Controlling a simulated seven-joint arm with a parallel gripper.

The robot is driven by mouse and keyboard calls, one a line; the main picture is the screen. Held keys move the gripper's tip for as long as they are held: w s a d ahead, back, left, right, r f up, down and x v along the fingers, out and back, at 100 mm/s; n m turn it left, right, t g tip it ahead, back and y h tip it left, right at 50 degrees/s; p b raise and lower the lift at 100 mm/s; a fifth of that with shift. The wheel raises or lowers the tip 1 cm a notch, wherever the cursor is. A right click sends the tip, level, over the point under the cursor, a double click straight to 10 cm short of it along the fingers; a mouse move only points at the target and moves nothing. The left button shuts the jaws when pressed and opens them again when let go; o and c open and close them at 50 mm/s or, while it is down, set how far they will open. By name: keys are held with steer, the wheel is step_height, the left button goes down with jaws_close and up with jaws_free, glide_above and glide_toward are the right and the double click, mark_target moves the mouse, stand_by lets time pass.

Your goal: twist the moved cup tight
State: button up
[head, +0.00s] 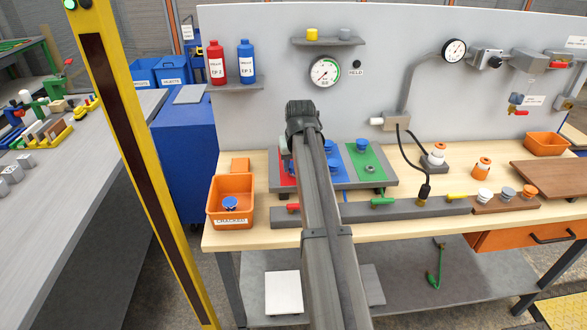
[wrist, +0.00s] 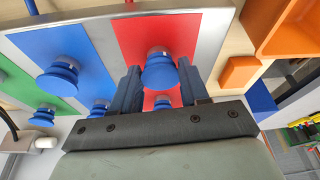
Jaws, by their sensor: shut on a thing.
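In the wrist view my gripper (wrist: 158,68) has its two dark fingers on either side of a blue cup (wrist: 160,72) on the red strip (wrist: 140,40) of the board. The cup appears seated on the board; its thread is not visible. A second blue cup (wrist: 163,102) on the red strip is partly hidden by my gripper. Blue cups (wrist: 58,75) also stand on the blue strip. In the head view my arm hides the gripper and most of the red strip (head: 287,172); a blue cup (head: 362,144) stands on the green strip.
An orange bin (head: 215,208) holding a blue cup (head: 230,203) stands left of the board. A grey rail with red, green and yellow handles (head: 440,207) runs along the front. Hoses and a fitting (head: 424,191) lie to the right.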

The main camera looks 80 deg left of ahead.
steer(key=m+t, duration=0.1)
steer(key=m, duration=0.3)
steer(key=shift+s, duration=0.1)
stand_by(0.3)
steer(key=m+t, duration=0.1)
steer(key=m, duration=0.2)
steer(key=shift+s+a, duration=0.1)
steer(key=shift+s, duration=0.05)
steer(key=o, duration=1.2)
steer(key=shift+c, duration=0.2)
steer(key=v, duration=1.4)
steer(key=shift+a, duration=0.2)
